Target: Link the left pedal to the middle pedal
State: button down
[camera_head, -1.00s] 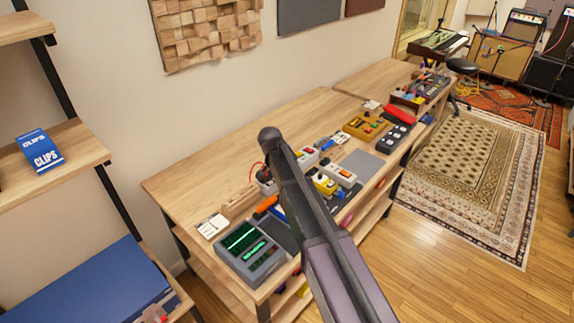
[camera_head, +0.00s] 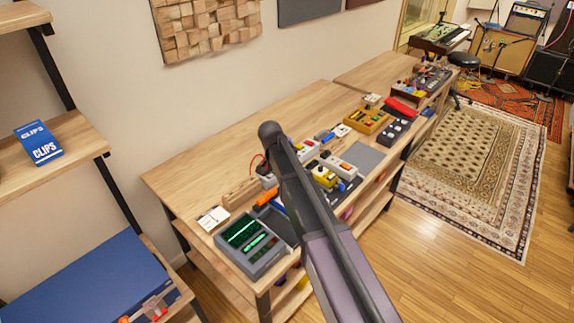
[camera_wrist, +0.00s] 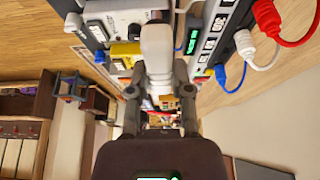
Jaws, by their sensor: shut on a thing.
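In the wrist view my gripper (camera_wrist: 160,92) is shut on a white plug-like piece (camera_wrist: 157,48), which points away from the palm. Beyond it are a white pedal (camera_wrist: 125,14) at upper left and a yellow pedal (camera_wrist: 122,52) just left of the held piece. Whether the piece touches either is unclear. In the head view the yellow pedal (camera_head: 325,177) and a white pedal (camera_head: 340,166) sit on the workbench, right of my arm. Another pale pedal (camera_head: 306,150) is behind them. My arm hides the gripper there. I cannot tell which pedals are left and middle.
A grey device with a green-lit screen (camera_head: 252,246) stands at the workbench's near end. The bench (camera_head: 210,165) is bare along the wall.

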jog(key=shift+f+b, duration=2.45)
jog(key=shift+f, duration=0.25)
jog(key=shift+w+f+b, duration=0.1)
jog(key=shift+f+b, duration=0.95)
dwell(1.4)
jog(key=shift+c, duration=2.3)
grip_release()
jog(key=shift+o, duration=0.2)
jog(key=o, duration=0.4)
jog(key=shift+c, duration=0.2)
jog(key=shift+r, duration=0.1)
jog(key=shift+r+p, duration=3.45)
jog(key=shift+p, duration=0.1)
